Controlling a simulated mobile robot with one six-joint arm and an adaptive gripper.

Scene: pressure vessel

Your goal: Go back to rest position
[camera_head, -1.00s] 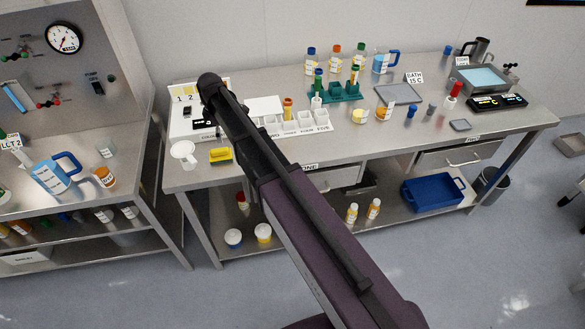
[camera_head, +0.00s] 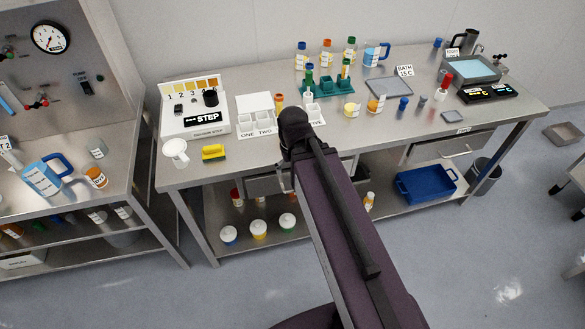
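My arm (camera_head: 345,230) reaches up from the bottom of the head view.
A STEP device (camera_head: 195,110), a white mug (camera_head: 175,152) and a yellow sponge (camera_head: 213,152) stand at the bench's left. A green rack (camera_head: 330,87) and a water bath (camera_head: 474,70) are further right. Floor at right is mostly clear.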

